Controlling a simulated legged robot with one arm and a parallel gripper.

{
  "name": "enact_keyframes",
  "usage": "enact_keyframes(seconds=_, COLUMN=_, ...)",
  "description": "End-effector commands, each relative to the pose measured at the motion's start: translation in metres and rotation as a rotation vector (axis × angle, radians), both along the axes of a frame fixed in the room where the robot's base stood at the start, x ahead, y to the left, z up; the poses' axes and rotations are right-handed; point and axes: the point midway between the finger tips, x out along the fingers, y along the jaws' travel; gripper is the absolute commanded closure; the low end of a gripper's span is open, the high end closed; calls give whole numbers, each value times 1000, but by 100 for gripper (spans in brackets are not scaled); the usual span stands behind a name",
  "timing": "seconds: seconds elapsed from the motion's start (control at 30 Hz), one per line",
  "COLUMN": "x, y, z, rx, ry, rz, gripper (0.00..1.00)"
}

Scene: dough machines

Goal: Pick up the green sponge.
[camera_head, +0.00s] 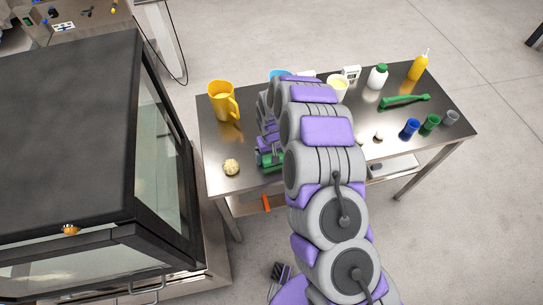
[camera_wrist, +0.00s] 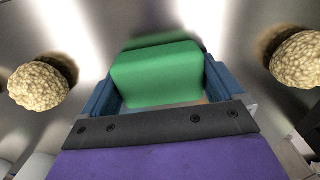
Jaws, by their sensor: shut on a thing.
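The green sponge (camera_wrist: 158,75) is a block with rounded edges. In the wrist view it sits between the two blue-grey fingers of my gripper (camera_wrist: 160,92), which are shut on it. A darker green patch shows just behind it on the steel surface; I cannot tell whether the sponge touches the table. In the head view a little of the sponge (camera_head: 268,161) shows at my gripper (camera_head: 266,152), near the table's front edge. My arm hides much of it there.
The steel table (camera_head: 215,150) holds a yellow pitcher (camera_head: 222,100), a lumpy beige ball (camera_head: 231,167), a white bottle (camera_head: 377,78), a yellow bottle (camera_head: 418,68), a green utensil (camera_head: 404,101) and small cups at the right. A glass-sided machine (camera_head: 160,140) stands close at left.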

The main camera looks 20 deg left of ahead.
Motion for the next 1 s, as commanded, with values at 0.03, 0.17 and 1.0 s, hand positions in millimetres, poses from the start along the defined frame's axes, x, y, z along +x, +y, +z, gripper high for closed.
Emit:
enact_keyframes(seconds=0.03, x=0, y=0, z=-1, rx=1, ry=-1, rz=0, gripper=35)
enact_keyframes(seconds=0.17, x=0, y=0, z=1, rx=3, ry=-3, rz=-1, gripper=35)
enact_keyframes(seconds=1.0, x=-55, y=-2, z=46, rx=4, ry=-6, rz=1, gripper=35)
